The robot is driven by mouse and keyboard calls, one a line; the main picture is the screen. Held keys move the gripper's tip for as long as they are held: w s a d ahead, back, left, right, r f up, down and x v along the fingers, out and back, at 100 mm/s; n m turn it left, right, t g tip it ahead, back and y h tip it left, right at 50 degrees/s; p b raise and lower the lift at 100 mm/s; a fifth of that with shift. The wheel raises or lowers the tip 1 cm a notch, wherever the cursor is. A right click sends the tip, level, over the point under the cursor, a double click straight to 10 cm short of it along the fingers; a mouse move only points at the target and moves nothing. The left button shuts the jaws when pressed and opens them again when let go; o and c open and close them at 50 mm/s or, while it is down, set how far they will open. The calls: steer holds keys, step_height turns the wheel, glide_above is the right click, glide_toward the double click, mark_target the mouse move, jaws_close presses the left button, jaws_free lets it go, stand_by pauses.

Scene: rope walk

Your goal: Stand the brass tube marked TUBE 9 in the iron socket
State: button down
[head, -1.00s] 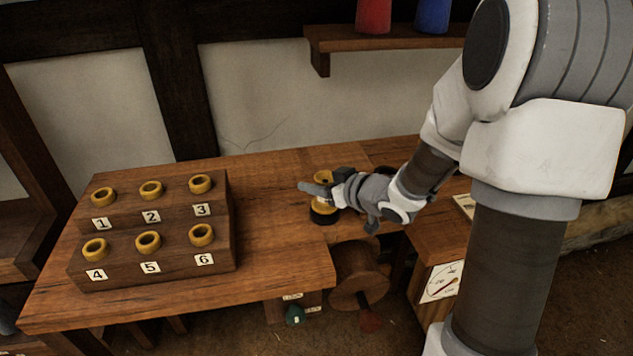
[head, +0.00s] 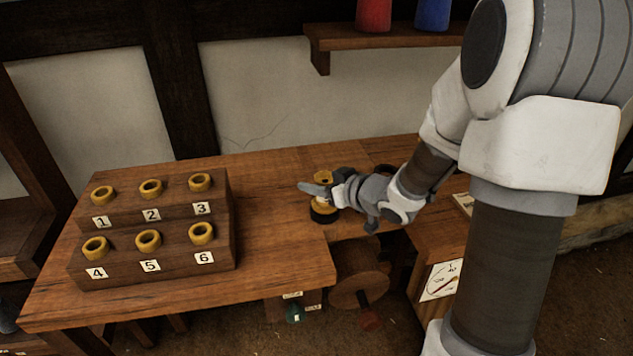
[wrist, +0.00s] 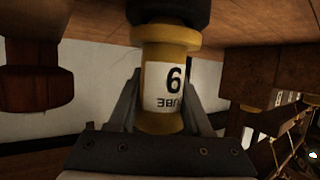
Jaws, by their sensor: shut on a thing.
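The brass tube (wrist: 166,85) is between the two fingers of my gripper (wrist: 165,110), which is shut on it. Its white label reads TUBE 9, upside down in the wrist view. In the head view the tube's brass top (head: 322,176) shows above my gripper (head: 325,189). The black iron socket (head: 323,213) is directly below on the bench. In the wrist view the tube's flange meets the black socket (wrist: 168,12). The tube looks upright and in line with the socket. I cannot tell how deep its end sits inside.
A stepped wooden block (head: 150,262) with several brass rings numbered 1 to 6 stands on the bench (head: 275,230) at left. A shelf (head: 390,38) holds red and blue spools.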

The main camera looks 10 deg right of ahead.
steer(key=shift+f, duration=0.35)
steer(key=c, duration=0.6)
jaws_free()
steer(key=shift+p+v, duration=0.75)
steer(key=shift+v, duration=0.8)
steer(key=p+v, duration=0.4)
steer(key=v, duration=0.4)
steer(key=shift+f, duration=0.1)
